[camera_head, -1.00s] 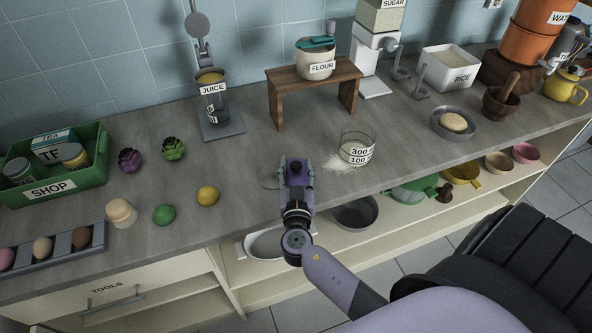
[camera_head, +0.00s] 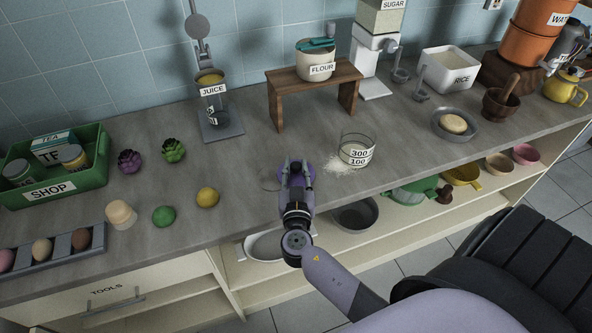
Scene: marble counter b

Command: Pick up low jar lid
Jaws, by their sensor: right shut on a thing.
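My right gripper (camera_head: 295,168) is over the front part of the counter, its fingers pointing away from me. It is shut on what seems to be the low jar lid. A rounded purple edge (camera_head: 309,172) shows just right of the fingers and looks like part of that lid; the rest is hidden by the gripper. A faint clear glass outline (camera_head: 269,182), perhaps the low jar, shows just left of the gripper and is partly hidden. I cannot tell whether the lid is clear of the counter. My left gripper is not in view.
A glass measuring cup (camera_head: 356,150) stands right of the gripper, with spilled white powder beside it. A wooden stand (camera_head: 283,92) with the flour jar (camera_head: 316,62) is behind. A yellow ball (camera_head: 208,197) lies to the left. The counter's front edge is close.

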